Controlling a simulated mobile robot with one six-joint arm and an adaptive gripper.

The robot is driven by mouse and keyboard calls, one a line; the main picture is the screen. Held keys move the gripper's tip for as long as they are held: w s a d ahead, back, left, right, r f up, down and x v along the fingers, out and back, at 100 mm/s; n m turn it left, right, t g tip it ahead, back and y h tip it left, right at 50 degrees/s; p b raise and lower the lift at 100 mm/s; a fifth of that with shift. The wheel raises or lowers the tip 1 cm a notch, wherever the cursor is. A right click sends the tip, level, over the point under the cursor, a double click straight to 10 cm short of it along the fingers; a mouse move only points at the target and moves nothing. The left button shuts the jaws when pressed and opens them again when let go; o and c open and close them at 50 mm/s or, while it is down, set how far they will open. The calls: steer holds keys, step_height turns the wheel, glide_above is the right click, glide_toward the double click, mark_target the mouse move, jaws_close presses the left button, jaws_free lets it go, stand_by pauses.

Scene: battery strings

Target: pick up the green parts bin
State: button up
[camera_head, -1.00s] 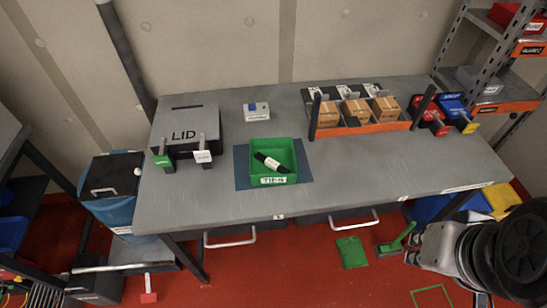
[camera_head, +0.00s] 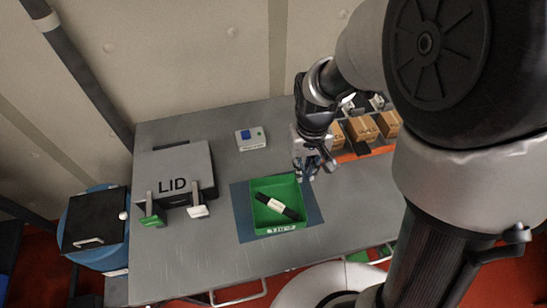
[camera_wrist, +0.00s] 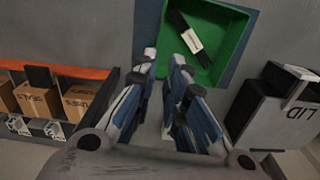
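The green parts bin (camera_head: 264,222) sits upright on a dark blue mat (camera_head: 240,212) on the grey table. A black bundle with a white band (camera_head: 280,207) lies inside it. My gripper (camera_head: 309,172) hangs over the table by the bin's back right corner, apart from the bin as far as I can tell. In the wrist view the bin (camera_wrist: 237,27) shows at the top, beyond the fingertips. There my gripper (camera_wrist: 166,58) has its fingers apart, with nothing between them.
Cardboard boxes (camera_head: 362,129) in an orange-edged rack stand to the right, partly hidden by my arm.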

steer(key=b, duration=0.4)
glide_above(300, 203)
steer(key=f, duration=1.2)
steer(key=shift+w+a, duration=0.15)
steer(key=shift+w, duration=0.2)
steer(key=f, duration=0.2)
steer(key=f+b, duration=0.1)
steer(key=f, duration=0.2)
steer(key=shift+s+d+f, duration=0.2)
steer(key=shift+r, duration=0.1)
steer(key=shift+c, duration=0.6)
jaws_close()
steer(key=shift+r, duration=0.15)
